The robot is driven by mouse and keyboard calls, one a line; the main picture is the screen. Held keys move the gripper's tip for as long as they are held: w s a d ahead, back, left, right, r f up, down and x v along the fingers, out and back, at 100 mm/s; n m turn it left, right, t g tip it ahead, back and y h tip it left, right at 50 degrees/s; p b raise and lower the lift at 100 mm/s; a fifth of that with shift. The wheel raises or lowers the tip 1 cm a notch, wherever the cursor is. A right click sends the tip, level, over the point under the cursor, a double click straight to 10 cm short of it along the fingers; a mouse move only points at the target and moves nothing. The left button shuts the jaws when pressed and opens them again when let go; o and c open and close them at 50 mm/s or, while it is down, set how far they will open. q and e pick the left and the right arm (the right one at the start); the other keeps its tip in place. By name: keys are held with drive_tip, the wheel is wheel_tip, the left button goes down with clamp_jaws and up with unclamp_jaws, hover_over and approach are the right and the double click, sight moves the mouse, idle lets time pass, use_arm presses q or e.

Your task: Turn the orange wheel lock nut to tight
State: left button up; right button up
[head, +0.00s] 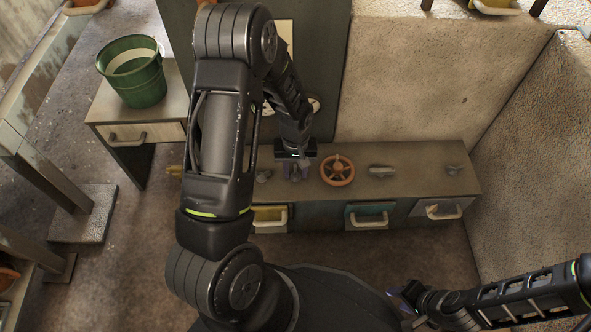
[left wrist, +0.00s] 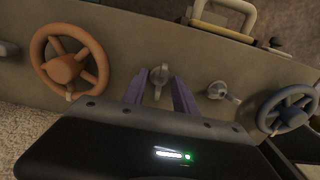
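In the left wrist view the orange wheel (left wrist: 68,66) is at the left. A small grey winged knob (left wrist: 160,76) beside it looks like its lock nut; no label shows. The purple fingers of my left gripper (left wrist: 158,83) stand apart on either side of this knob, with gaps visible. Whether they touch it is unclear. My right gripper (head: 411,291) is low at the right, far from the bench; its fingers are too small to judge.
A second grey knob (left wrist: 222,91) and a blue wheel (left wrist: 288,110) lie further right in the wrist view. More grey handles (head: 381,171) sit right of the orange wheel in the head view. Drawers with handles (head: 367,216) line the bench. A green bucket (head: 133,72) stands left.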

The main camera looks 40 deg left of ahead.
use_arm(q)
clamp_jaws()
drive_tip(key=shift+m, duration=0.4)
drive_tip(key=m+p, duration=0.1)
drive_tip(key=m, duration=0.2)
drive_tip(key=shift+m, duration=0.3)
drive_tip(key=m+p, duration=0.1)
drive_tip(key=m, duration=0.3)
drive_tip(key=shift+p, duration=0.35)
drive_tip(key=m+p, duration=0.1)
drive_tip(key=m, duration=0.4)
drive_tip(key=shift+m+p, duration=0.3)
drive_tip(key=shift+m, duration=0.1)
drive_tip(key=shift+m+p, duration=0.5)
drive_tip(key=shift+m, duration=1.2)
